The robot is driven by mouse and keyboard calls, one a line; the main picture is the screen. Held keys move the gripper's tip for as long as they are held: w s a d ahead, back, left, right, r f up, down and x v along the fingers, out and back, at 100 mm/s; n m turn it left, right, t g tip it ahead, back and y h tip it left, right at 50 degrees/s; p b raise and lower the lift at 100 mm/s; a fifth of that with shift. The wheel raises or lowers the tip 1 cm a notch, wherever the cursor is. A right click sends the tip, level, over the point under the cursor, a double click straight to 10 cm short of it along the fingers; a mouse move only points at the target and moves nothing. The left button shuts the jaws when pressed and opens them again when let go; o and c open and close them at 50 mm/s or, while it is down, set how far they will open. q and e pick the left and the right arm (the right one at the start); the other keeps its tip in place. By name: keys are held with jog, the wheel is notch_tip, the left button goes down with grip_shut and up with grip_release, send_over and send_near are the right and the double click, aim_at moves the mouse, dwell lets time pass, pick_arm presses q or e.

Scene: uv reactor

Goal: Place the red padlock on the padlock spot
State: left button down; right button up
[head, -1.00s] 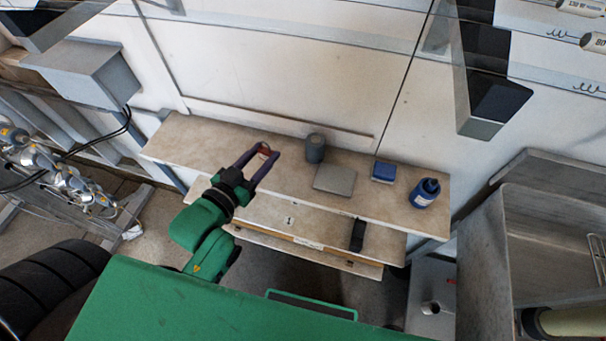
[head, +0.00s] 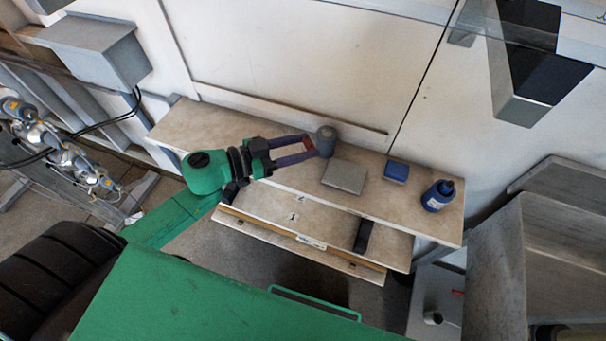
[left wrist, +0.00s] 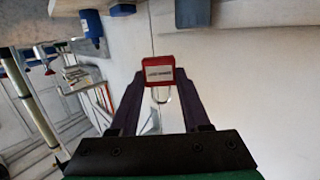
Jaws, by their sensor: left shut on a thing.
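The red padlock (left wrist: 159,70) is held between the fingertips of my left gripper (left wrist: 160,82), its white label facing the wrist camera and its shackle pointing back toward the palm. In the head view my left gripper (head: 308,149) reaches over the upper shelf, with the red padlock (head: 307,143) at its tips, close to a grey cylinder. I cannot tell whether they touch. I cannot make out which place is the padlock spot. My right gripper is not in view.
The shelf (head: 230,128) carries the grey cylinder (head: 326,141), a grey flat box (head: 344,176), a blue box (head: 396,171) and a blue bottle (head: 438,195). A black object (head: 363,236) stands on the lower ledge, which bears number labels. The shelf's left part is clear.

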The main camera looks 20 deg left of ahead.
aim_at(303, 179)
pick_arm(q)
notch_tip(303, 179, down, 11)
jog(key=shift+w+r+b, duration=0.1)
jog(key=shift+r+b, duration=0.1)
jog(key=shift+b, duration=0.6)
jog(key=shift+f, duration=0.15)
jog(key=shift+c, duration=1.8)
grip_release()
jog(key=shift+a, duration=0.1)
jog(key=v, duration=1.2)
jog(key=shift+b, duration=0.4)
